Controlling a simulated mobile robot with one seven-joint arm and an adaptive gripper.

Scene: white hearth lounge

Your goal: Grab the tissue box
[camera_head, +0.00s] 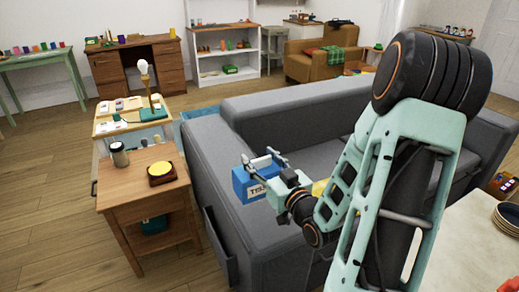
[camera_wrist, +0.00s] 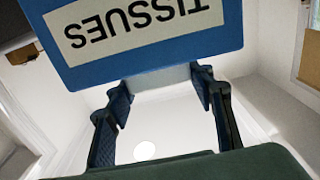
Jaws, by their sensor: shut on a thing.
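The tissue box (camera_head: 240,183) is blue with a white label. In the head view it shows beyond my gripper, over the grey sofa's near arm. My gripper (camera_head: 264,163) is shut on it, with the two fingers spread apart by what they hold. In the wrist view the tissue box (camera_wrist: 220,30) fills the top, its label upside down. The fingertips of my gripper (camera_wrist: 160,92) meet its near edge, with a pale part between them. The box's far side is hidden.
The grey sofa (camera_head: 262,240) lies under and around my arm. A wooden side table (camera_head: 125,196) on the left holds a jar (camera_head: 119,155) and a yellow-topped item (camera_head: 161,172). Floor at the lower left is clear.

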